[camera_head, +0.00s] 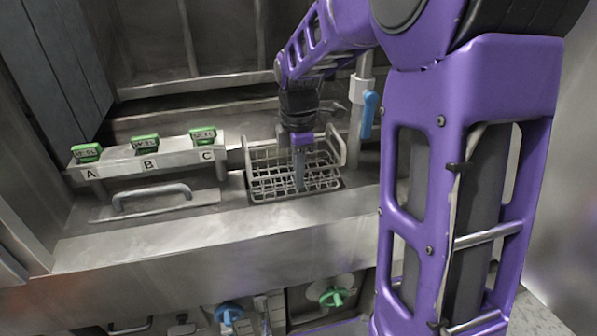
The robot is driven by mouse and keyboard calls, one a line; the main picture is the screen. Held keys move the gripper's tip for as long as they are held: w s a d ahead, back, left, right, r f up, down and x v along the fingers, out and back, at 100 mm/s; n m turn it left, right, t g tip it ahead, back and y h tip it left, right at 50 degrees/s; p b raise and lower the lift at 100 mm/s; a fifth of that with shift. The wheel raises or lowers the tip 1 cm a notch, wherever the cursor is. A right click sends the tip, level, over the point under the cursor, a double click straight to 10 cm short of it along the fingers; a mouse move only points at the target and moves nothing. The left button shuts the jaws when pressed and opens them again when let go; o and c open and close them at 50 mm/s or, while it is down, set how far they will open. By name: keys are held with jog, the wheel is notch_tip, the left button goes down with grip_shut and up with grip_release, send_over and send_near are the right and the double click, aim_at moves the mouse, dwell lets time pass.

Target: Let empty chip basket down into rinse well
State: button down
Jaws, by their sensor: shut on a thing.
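The chip basket (262,172) is a silver wire basket in the middle of the head view, with nothing visible inside. It sits at the rinse well (333,187) opening in the steel counter, roughly level. Its lower part is hard to make out, so I cannot tell how deep it sits. My gripper (299,186) points down at the basket, with its grey fingers among the wires. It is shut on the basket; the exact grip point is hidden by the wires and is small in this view.
A steel rack left of the basket holds green-topped blocks (146,144) above labels A, B and C. A lid handle (152,195) stands before it. A pipe with a blue lever (369,113) rises close right of the basket. Blue (228,312) and green (333,296) valve knobs are below.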

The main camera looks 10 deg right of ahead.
jog(key=shift+f+b, duration=0.55)
jog(key=shift+f, duration=0.75)
jog(key=c, duration=0.9)
grip_release()
jog(key=shift+f, duration=0.1)
